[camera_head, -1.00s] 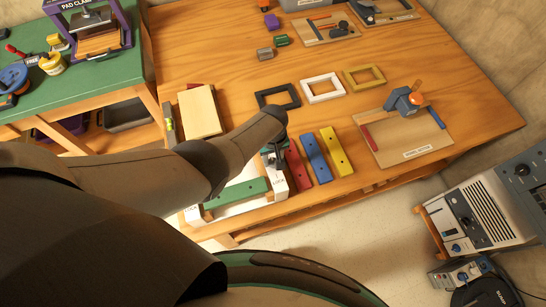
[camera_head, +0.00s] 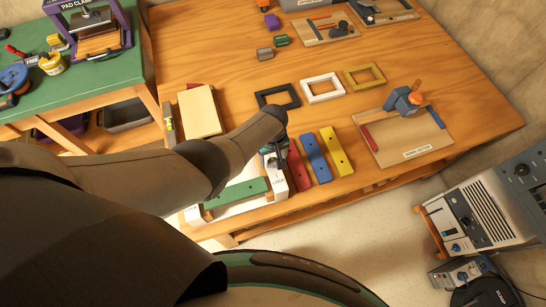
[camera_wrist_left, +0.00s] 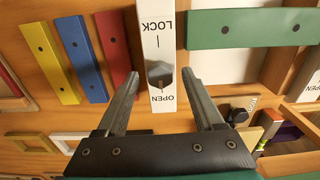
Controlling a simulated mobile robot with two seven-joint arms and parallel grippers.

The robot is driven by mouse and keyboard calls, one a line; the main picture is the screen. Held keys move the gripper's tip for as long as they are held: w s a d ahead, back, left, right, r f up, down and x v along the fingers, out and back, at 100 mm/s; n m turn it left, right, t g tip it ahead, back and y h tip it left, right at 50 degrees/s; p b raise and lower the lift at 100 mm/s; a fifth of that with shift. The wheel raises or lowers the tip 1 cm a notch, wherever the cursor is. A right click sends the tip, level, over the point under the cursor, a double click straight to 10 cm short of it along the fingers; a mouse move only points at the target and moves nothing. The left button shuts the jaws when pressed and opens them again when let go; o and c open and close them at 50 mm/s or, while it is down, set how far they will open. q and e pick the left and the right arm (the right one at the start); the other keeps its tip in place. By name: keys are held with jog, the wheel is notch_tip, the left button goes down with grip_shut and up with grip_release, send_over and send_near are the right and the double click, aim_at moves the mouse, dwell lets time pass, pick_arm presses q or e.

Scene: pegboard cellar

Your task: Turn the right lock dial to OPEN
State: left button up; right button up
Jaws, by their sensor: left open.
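The right lock is a white block (camera_wrist_left: 158,30) marked LOCK and OPEN, with a small dark grey dial (camera_wrist_left: 160,75) between the words. It is in the middle of the left wrist view. Which mark the dial faces is hard to tell. My left gripper (camera_wrist_left: 161,84) is open, one finger on each side of the block near the dial, with no clear grip on it. In the head view the white block (camera_head: 278,184) is at the table's front edge, its dial hidden under my left gripper (camera_head: 275,156). My right gripper is not in view.
A green bar (camera_head: 236,191) lies between this block and another white lock block (camera_head: 193,215). Red (camera_head: 298,167), blue (camera_head: 318,158) and yellow (camera_head: 336,152) bars lie close on the right. A board with a clamp-like tool (camera_head: 405,101) is farther right.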

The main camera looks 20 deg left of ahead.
pick_arm(q)
jog(key=shift+r, duration=0.1)
notch_tip(320, 180, up, 8)
jog(key=p, duration=0.5)
notch_tip(320, 180, up, 7)
send_over(273, 161)
dwell(0.3)
dwell(0.5)
